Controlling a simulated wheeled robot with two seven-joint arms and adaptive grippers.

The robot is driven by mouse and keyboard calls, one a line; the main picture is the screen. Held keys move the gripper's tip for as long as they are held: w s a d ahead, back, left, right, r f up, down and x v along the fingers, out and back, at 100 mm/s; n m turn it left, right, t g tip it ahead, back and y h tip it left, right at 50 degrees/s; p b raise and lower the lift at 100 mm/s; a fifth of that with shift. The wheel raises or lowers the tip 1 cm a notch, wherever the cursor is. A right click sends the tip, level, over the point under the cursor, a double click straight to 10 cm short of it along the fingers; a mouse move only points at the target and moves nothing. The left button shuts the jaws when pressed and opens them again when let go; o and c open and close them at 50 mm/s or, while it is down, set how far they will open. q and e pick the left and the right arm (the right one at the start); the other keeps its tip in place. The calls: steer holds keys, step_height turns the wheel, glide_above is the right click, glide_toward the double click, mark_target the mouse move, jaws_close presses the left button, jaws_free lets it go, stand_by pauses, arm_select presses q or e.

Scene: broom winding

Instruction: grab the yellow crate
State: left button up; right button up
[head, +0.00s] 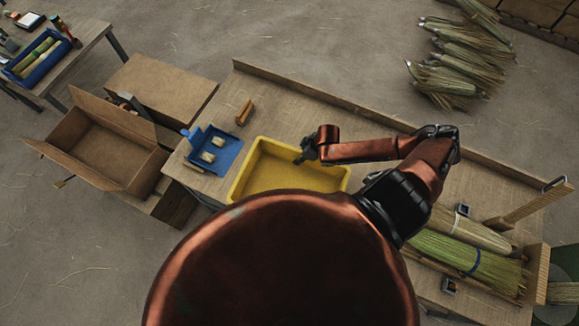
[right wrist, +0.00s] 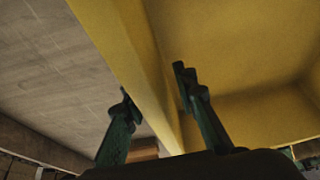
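The yellow crate (head: 241,176) stands on the workbench, empty where it shows, its near side hidden behind my own body. My right gripper (head: 303,154) is at the crate's far right rim. In the right wrist view my right gripper (right wrist: 153,88) is open, with one finger outside the crate wall (right wrist: 122,38) and the other on the inside. The wall runs between the fingers, and I see no grip closed on it. My left gripper is not in view.
Straw bundles (head: 470,262) lie on the right. An open cardboard box (head: 105,150) stands at the left.

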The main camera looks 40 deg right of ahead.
steer(key=shift+x, duration=0.9)
steer(key=shift+c, duration=0.2)
jaws_close()
steer(key=shift+s, duration=0.1)
steer(key=shift+r, duration=0.1)
